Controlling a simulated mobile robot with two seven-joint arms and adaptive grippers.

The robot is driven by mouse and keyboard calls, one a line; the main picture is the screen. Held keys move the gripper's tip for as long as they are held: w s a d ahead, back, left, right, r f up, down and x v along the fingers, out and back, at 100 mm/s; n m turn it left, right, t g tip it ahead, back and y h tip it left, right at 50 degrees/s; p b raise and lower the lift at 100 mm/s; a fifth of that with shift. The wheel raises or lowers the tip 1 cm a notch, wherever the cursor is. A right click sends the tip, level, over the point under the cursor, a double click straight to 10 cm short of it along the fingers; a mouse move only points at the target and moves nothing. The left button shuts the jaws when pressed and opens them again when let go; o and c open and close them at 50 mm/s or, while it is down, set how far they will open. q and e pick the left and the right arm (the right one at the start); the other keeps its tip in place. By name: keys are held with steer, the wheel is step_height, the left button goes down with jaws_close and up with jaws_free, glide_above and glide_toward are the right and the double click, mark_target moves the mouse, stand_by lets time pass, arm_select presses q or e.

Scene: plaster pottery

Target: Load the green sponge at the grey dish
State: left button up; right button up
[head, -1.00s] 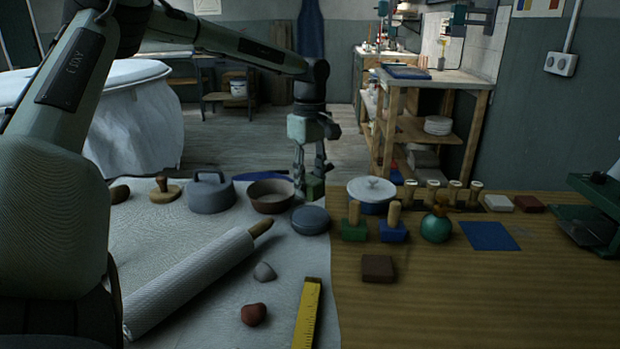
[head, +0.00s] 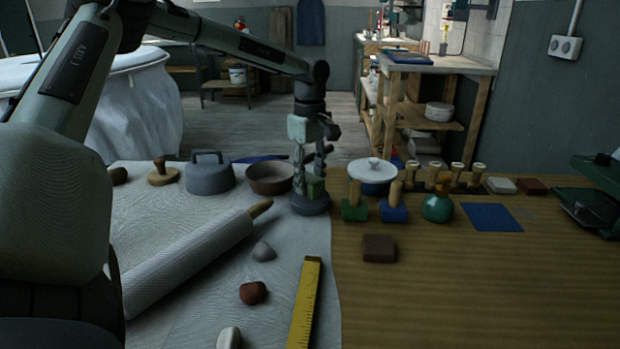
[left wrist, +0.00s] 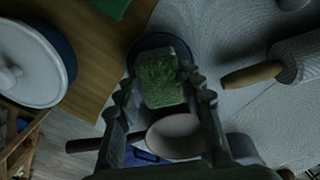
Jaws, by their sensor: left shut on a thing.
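The green sponge (head: 315,189) is held between the fingers of my left gripper (head: 311,190), which is shut on it. The sponge shows its rough green face in the left wrist view (left wrist: 162,82). The round grey dish (head: 310,206) lies on the white cloth, directly below the gripper and sponge. In the left wrist view the dark dish (left wrist: 148,42) shows partly behind the sponge. I cannot tell whether the sponge touches the dish. My right gripper is not in view.
A rolling pin (head: 195,262) lies in front on the left.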

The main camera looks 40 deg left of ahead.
mark_target(310, 178)
arm_select(q)
steer(key=shift+f+b, duration=0.45)
stand_by(0.6)
steer(key=shift+f+b, duration=0.1)
steer(key=shift+b, duration=0.2)
stand_by(1.6)
steer(key=shift+r+p, duration=1.75)
steer(key=shift+r, duration=1.85)
steer(key=shift+f, duration=0.1)
